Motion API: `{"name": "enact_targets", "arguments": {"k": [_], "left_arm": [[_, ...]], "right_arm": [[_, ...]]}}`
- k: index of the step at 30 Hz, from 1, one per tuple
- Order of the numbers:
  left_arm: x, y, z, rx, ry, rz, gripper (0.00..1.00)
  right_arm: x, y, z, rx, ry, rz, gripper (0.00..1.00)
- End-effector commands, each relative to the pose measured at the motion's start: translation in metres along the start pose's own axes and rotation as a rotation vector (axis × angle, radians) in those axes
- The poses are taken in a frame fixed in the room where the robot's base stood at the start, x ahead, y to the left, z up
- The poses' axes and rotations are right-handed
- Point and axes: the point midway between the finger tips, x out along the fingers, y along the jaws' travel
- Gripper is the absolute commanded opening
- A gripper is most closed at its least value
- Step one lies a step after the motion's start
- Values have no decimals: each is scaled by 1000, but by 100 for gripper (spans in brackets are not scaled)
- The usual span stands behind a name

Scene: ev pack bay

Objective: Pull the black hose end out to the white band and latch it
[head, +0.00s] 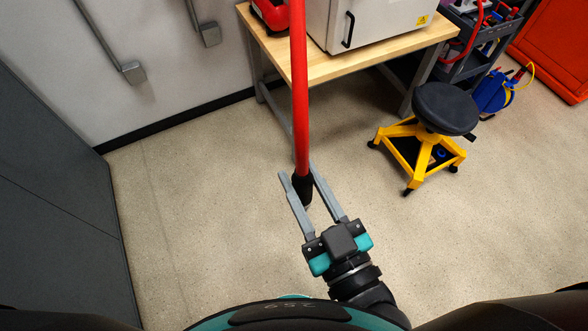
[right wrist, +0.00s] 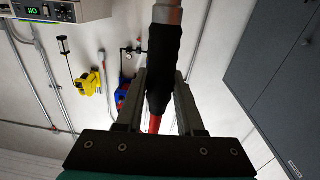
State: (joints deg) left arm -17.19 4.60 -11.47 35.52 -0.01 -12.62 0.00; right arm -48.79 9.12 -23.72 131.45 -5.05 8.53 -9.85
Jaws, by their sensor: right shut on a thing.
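A red hose (head: 299,90) comes down from the top edge of the head view, nearly straight, and ends in a black hose end (head: 302,188). My right gripper (head: 298,172) is shut on the black hose end, with a finger on each side of it, above the floor. In the right wrist view the black hose end (right wrist: 163,65) runs between the fingers, with a pale metallic tip (right wrist: 168,14) at the top. A bit of red hose (right wrist: 155,124) shows below it. No white band or latch shows in either view. My left gripper is not in view.
A wooden bench (head: 345,65) with a white cabinet (head: 375,20) stands behind. A stool with a black seat (head: 445,108) and yellow base is at the right. A dark grey cabinet (head: 55,210) is at the left. The floor (head: 200,180) between is clear.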

Motion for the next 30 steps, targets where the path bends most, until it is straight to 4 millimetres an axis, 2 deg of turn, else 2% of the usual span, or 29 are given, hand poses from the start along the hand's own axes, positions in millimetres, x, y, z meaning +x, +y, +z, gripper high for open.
{"name": "enact_targets", "arguments": {"k": [1, 6, 11, 26, 30], "left_arm": [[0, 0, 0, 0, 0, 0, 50], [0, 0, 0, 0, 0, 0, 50], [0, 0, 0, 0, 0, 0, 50], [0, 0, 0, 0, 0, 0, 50], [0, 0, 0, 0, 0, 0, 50]], "right_arm": [[-14, -30, 9, 58, -39, -43, 0], [-26, -36, 8, 57, -37, -43, 0], [-24, -35, 8, 56, -36, -43, 0], [-2, -26, 8, 56, -32, -40, 0], [11, -20, 7, 56, -25, -39, 0]]}}
